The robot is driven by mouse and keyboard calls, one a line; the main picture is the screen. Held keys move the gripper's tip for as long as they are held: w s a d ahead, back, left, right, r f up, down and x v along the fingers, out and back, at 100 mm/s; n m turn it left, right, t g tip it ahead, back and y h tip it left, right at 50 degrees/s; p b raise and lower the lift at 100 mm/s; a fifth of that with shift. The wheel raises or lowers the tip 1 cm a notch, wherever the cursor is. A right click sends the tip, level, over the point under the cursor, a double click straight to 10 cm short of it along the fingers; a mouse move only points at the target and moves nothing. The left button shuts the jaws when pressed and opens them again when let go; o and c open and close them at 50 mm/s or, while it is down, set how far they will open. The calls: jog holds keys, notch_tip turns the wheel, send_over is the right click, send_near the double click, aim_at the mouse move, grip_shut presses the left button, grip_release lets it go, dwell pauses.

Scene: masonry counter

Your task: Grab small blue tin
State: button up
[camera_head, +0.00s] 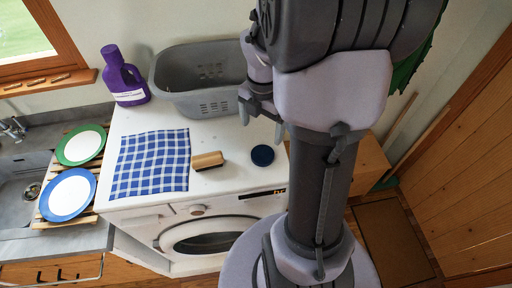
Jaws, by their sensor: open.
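The small blue tin (262,156) is round and dark blue, seen from above. It sits on the white top of the washing machine (222,183), near its front right, close to my arm in the picture. My gripper (258,121) is above and behind the tin, near the front right of the grey basket. Its fingers point downward, apart and empty. My arm hides the right part of the machine top.
A wooden-backed brush (208,160) lies left of the tin, beside a blue checked cloth (150,163). A grey basket (185,98) and a purple bottle (124,78) stand behind. Plates (68,194) rest on a slatted rack by the sink (18,190).

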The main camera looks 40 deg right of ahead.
aim_at(263, 154)
jog(key=f+b, duration=0.1)
jog(key=f, duration=0.2)
jog(key=f+b, duration=0.1)
jog(key=f, duration=0.7)
jog(key=shift+s+f+b, duration=0.1)
jog(key=shift+s+b, duration=0.25)
jog(key=shift+b, duration=0.05)
jog(key=shift+c, duration=0.4)
jog(key=c, duration=1.7)
jog(key=shift+r, duration=0.2)
